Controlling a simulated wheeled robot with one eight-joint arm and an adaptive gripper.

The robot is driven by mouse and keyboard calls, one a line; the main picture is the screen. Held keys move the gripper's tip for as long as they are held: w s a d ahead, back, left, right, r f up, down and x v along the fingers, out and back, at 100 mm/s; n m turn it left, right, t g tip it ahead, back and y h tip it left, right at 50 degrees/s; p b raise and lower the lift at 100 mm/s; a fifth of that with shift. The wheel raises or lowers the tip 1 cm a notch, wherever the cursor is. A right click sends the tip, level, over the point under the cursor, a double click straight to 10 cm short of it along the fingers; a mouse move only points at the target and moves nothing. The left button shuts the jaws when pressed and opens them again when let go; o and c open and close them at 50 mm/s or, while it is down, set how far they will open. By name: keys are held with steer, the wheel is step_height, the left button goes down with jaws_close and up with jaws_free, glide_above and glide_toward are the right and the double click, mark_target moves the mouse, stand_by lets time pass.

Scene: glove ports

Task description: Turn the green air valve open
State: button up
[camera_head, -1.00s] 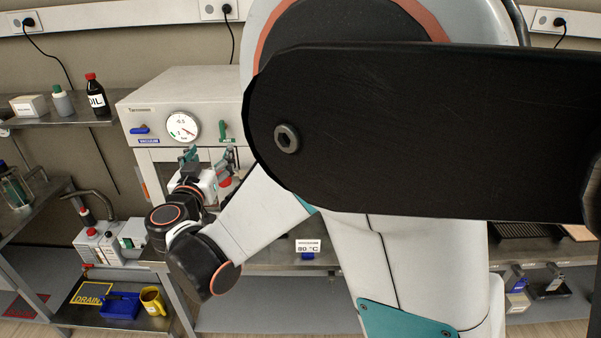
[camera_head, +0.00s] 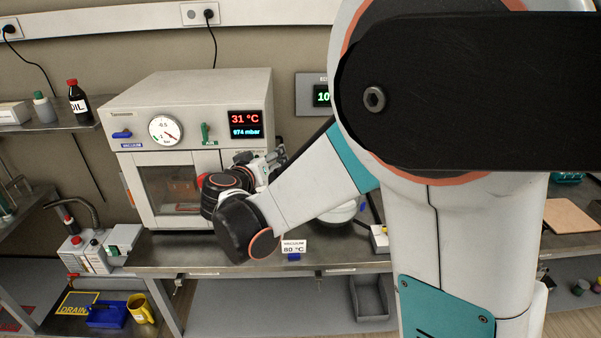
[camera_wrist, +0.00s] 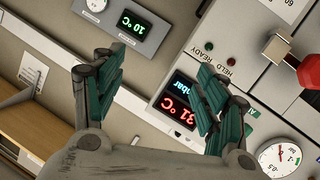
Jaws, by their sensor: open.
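The green air valve (camera_head: 206,132) is a small upright lever on the front of the white vacuum oven (camera_head: 190,92), above a green AIR label and between the round gauge and the display. My gripper (camera_head: 268,160) is to the right of and below the valve, near the oven's right front edge, partly hidden by my wrist. In the wrist view my gripper (camera_wrist: 160,85) is open, with its green-padded fingers wide apart and nothing between them. I cannot make out the valve in the wrist view; the right finger covers part of the panel near the gauge.
The blue vacuum handle (camera_head: 122,134) and gauge (camera_head: 165,130) are left of the valve. The lit display (camera_head: 245,124) is to its right. The glazed oven door (camera_head: 170,187) is below. A red knob (camera_wrist: 310,70) shows in the wrist view. A bench sign (camera_head: 293,246) stands in front.

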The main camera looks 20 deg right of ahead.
steer(key=s+d+f+g+y+b, duration=0.1)
steer(key=s+d+g, duration=0.1)
steer(key=s+d, duration=0.4)
steer(key=shift+d+f+n+g, duration=0.15)
steer(key=shift+d+n+g, duration=0.15)
steer(key=shift+d, duration=0.05)
steer(key=shift+s, duration=0.1)
steer(key=s+a+f+g+y+b, duration=0.1)
steer(key=s+f+y, duration=0.1)
steer(key=s, duration=0.6)
steer(key=s+a+f+n+g+y+b, duration=0.1)
steer(key=s+a+f+y+b, duration=0.1)
steer(key=s, duration=0.7)
steer(key=s+a+f+n+y+b, duration=0.1)
steer(key=s+a+f+y, duration=0.1)
steer(key=s, duration=0.7)
step_height(320, 180, down, 2)
steer(key=shift+s+f+g+y+b, duration=0.1)
steer(key=shift+s+g+y+b, duration=0.25)
steer(key=shift+y, duration=0.55)
